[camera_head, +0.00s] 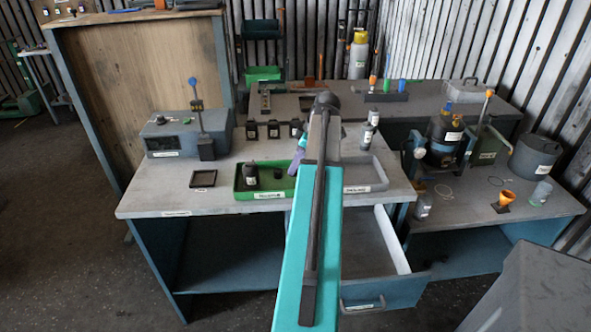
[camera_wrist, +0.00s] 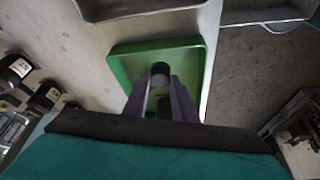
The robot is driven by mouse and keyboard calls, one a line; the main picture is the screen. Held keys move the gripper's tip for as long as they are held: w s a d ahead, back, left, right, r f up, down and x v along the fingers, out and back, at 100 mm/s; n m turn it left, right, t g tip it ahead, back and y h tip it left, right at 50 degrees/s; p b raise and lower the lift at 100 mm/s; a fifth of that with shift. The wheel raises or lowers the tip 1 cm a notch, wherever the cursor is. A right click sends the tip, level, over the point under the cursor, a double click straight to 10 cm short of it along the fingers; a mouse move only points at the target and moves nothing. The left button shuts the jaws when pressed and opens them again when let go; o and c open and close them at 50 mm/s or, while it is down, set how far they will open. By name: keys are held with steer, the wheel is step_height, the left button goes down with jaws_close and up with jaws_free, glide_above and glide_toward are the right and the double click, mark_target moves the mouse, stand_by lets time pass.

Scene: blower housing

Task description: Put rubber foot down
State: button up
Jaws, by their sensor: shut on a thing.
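My gripper (camera_wrist: 161,82) has purple fingers and points down over the green tray (camera_wrist: 128,60). It is shut on a small dark round piece, apparently the rubber foot (camera_wrist: 160,69), held between the fingertips. In the head view my gripper (camera_head: 297,158) is beside the tray's right end, mostly hidden by my arm, and the held piece cannot be made out. The green tray (camera_head: 262,195) lies on the workbench with a label on its front. A dark bottle-like piece (camera_head: 250,174) and a small dark piece (camera_head: 278,173) stand in it.
A grey tray (camera_head: 375,187) lies right of the green one, above an open drawer (camera_head: 378,245). A small black square tray (camera_head: 203,179) lies to the left. Several black labelled pieces (camera_head: 273,130) stand behind. The bench's front left is clear.

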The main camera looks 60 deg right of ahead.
steer(key=shift+w+d, duration=0.1)
steer(key=shift+d, duration=0.05)
steer(key=shift+w+d, duration=0.15)
steer(key=shift+d, duration=0.1)
steer(key=shift+f+p, duration=0.75)
steer(key=shift+f, duration=1.05)
steer(key=shift+f, duration=0.15)
steer(key=o, duration=1)
steer(key=shift+b+v, duration=1.15)
steer(key=shift+v, duration=5.05)
steer(key=shift+w+a, duration=0.1)
